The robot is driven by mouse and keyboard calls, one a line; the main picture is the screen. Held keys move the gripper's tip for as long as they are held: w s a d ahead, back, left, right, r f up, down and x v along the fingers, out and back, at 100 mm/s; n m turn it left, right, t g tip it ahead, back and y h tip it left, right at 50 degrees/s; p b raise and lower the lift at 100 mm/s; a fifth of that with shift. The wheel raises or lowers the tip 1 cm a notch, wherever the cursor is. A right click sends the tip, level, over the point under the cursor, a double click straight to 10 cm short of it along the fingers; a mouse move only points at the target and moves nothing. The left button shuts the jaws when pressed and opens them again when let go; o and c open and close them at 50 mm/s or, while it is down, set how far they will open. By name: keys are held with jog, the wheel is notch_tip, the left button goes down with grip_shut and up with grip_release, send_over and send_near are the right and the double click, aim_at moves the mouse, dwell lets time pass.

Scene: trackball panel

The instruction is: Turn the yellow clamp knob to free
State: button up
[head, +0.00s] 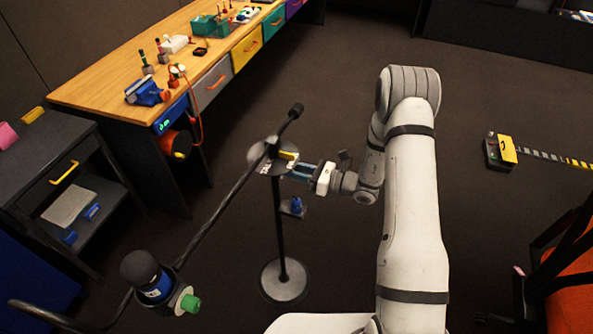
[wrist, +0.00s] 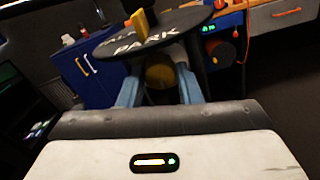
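The stand has a dark round disc (head: 262,160) on top; it also shows in the wrist view (wrist: 185,25). White lettering on it reads PARK, and a second word is only partly legible. A yellow pointer-like piece (wrist: 140,22) stands on the disc and shows in the head view (head: 289,155). Below the disc is a round, dull yellow knob-like part (wrist: 161,76). My gripper (wrist: 160,88) has its two blue fingers apart, one on each side of this part, with gaps visible. In the head view my gripper (head: 300,171) reaches the disc from the right.
A dark boom (head: 222,208) passes through the stand's head and carries a black ball unit with a green knob (head: 191,303) at lower left. The stand's round base (head: 284,280) is on the floor. A wooden workbench (head: 105,85) stands behind.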

jog(key=o, duration=0.4)
jog(key=shift+d, duration=0.1)
jog(key=b+v, duration=0.2)
jog(key=v, duration=0.5)
jog(key=shift+s+d, duration=0.1)
jog(key=shift+d, duration=0.2)
